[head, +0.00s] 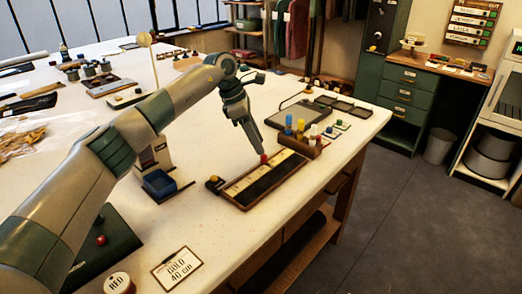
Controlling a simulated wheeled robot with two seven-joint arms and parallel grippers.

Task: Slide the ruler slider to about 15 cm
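The ruler board (256,183) lies on the white table, a long wooden frame with a pale scale strip and a dark strip. A small red knob (264,158), seemingly the slider, sits at its far edge. The scale numbers are too small to read. My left gripper (258,150) points down with its fingertips right at the red knob. I cannot tell whether they touch it or how far apart they are. My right gripper is not in view.
A dark tray (303,116) lies behind. A blue bin (160,183) stands left. The table right in front of the ruler is clear.

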